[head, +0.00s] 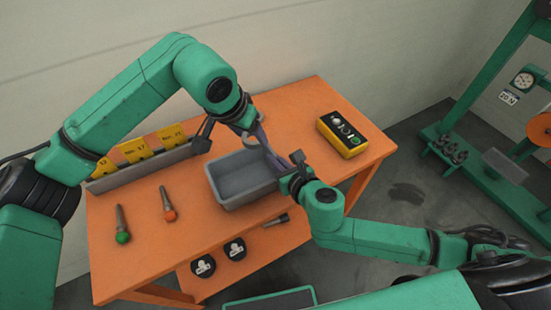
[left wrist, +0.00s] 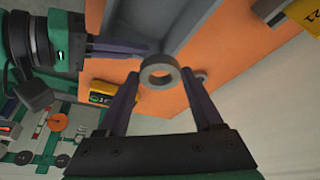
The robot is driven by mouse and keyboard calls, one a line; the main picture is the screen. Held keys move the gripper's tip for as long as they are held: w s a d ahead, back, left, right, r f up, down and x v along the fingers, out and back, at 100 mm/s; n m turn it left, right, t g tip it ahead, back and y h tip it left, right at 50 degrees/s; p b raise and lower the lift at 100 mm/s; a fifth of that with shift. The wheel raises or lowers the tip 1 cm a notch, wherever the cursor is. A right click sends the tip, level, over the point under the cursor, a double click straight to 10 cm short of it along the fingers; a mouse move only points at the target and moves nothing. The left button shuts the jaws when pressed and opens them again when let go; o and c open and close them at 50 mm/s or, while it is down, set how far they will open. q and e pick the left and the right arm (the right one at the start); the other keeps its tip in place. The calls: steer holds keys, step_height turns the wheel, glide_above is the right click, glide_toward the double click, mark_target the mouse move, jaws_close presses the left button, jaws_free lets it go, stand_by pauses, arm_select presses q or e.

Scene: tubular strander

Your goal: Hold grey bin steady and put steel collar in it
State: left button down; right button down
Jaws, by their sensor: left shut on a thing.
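The grey bin (head: 228,200) stands upright on the orange table near its front edge, and its inside looks empty. The steel collar (left wrist: 160,85) is a thick grey ring between the fingertips of my left gripper (left wrist: 160,76). In the head view my left gripper (head: 257,137) is just above the back right corner of the bin, and the collar is hard to make out there. My right gripper (head: 297,166) is at the bin's right wall. In the left wrist view its finger reaches the bin's edge; whether it grips the rim is unclear.
A yellow button box (head: 342,134) sits at the right of the table. A grey rack (head: 145,168) with yellow labels runs along the back left. A green-tipped tool (head: 122,226) and an orange-tipped tool (head: 167,204) lie at the left. A green machine frame (head: 470,100) stands at right.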

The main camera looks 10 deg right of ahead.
arm_select(q)
steer(key=shift+f, duration=3.85)
steer(key=shift+s+a+f, duration=0.1)
steer(key=shift+s+f, duration=0.05)
steer(key=shift+f, duration=0.3)
steer(key=shift+s+a+f, duration=0.1)
steer(key=shift+s+f, duration=0.05)
steer(key=shift+f, duration=0.25)
arm_select(e)
steer(key=shift+s+a+r, duration=0.15)
steer(key=shift+s, duration=0.05)
arm_select(q)
steer(key=shift+w+d, duration=0.2)
steer(key=shift+w, duration=0.1)
arm_select(e)
steer(key=shift+w+f, duration=0.2)
steer(key=shift+w, duration=0.05)
arm_select(q)
jaws_free()
arm_select(e)
steer(key=shift+s, duration=0.1)
arm_select(q)
steer(key=shift+a+r, duration=0.15)
steer(key=shift+r, duration=0.15)
steer(key=v, duration=1.1)
steer(key=shift+s+r, duration=0.2)
steer(key=shift+s, duration=0.1)
arm_select(e)
steer(key=c, duration=1)
jaws_free()
